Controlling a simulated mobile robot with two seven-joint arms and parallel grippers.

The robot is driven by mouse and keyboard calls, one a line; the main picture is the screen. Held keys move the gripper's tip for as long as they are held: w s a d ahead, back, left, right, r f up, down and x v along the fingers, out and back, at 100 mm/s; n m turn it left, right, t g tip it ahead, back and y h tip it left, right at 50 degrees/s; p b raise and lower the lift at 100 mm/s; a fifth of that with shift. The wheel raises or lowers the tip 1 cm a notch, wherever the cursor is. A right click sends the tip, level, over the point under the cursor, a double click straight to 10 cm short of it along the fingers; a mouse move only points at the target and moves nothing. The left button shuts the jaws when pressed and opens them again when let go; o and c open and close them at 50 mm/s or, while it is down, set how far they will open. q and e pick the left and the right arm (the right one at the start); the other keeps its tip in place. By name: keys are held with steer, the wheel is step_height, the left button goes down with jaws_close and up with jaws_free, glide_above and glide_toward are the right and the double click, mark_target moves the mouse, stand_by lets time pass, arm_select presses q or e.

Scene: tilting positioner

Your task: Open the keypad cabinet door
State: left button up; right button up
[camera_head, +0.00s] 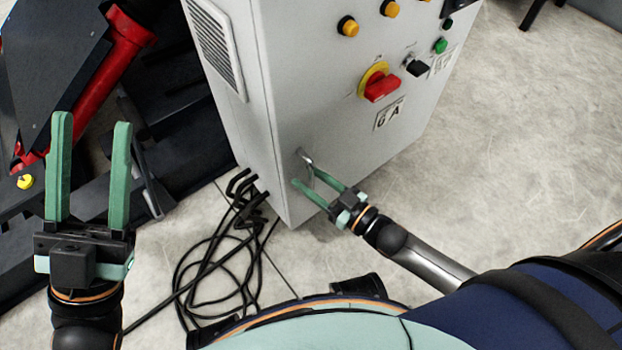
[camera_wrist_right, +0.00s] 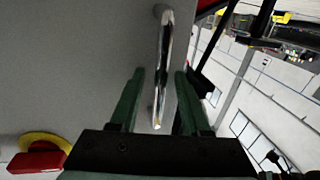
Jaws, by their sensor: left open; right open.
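The grey keypad cabinet (camera_head: 310,70) stands upright at the top centre of the head view, its door face towards me. A metal handle (camera_head: 306,158) sits low near the door's left edge. My right gripper (camera_head: 304,175) is open at the handle. In the right wrist view the chrome handle (camera_wrist_right: 163,65) runs between the two green fingers of the right gripper (camera_wrist_right: 160,85), with gaps on both sides. My left gripper (camera_head: 91,120) is open and empty at the left, away from the cabinet. No keypad can be made out.
A red and yellow rotary switch (camera_head: 380,84), a black knob (camera_head: 416,67) and several coloured buttons sit on the cabinet face. Black cables (camera_head: 215,265) lie on the floor below. Dark machinery with a red cylinder (camera_head: 100,80) stands at left.

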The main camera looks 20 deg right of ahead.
jaws_close()
stand_by(1.4)
